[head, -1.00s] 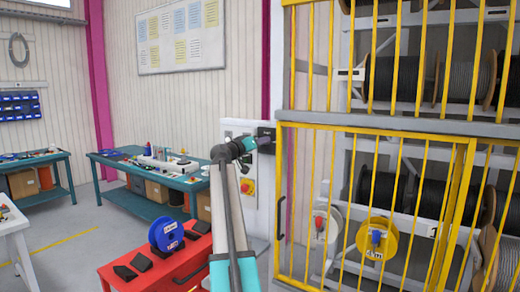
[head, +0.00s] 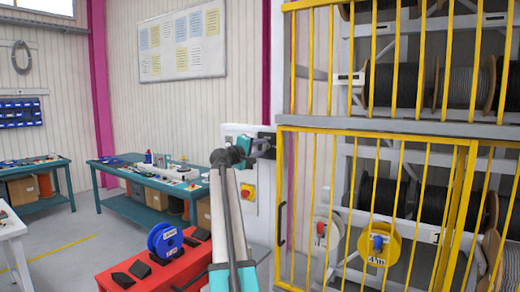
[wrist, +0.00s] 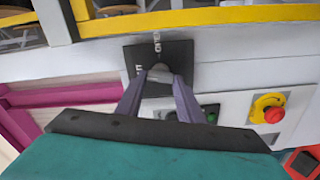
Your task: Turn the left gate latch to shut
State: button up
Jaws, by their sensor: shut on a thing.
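The gate latch (wrist: 160,73) is a small grey knob on a black plate (wrist: 181,52) with white lettering, on the pale panel beside the yellow gate. In the wrist view, the two fingers of my gripper (wrist: 160,82) close on the knob from both sides. The fingers hide part of the knob and the lower part of the plate. The exact angle of the knob is hard to read. In the head view, my gripper (head: 262,147) reaches the panel just left of the yellow barred gate (head: 372,136), and the latch is mostly hidden there.
A red stop button on a yellow base (wrist: 272,113) sits on the panel near the gripper. A red cart (head: 150,272) with a blue reel (head: 165,239) stands at lower left. Cable reels (head: 379,243) stand behind the gate bars. A teal workbench (head: 135,200) is farther back.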

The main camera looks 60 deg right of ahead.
jog(key=shift+n, duration=1.3)
jog(key=o, duration=1.1)
jog(key=shift+c, duration=0.2)
jog(key=a+b, duration=0.3)
jog(key=a, duration=1)
jog(key=shift+a, duration=0.4)
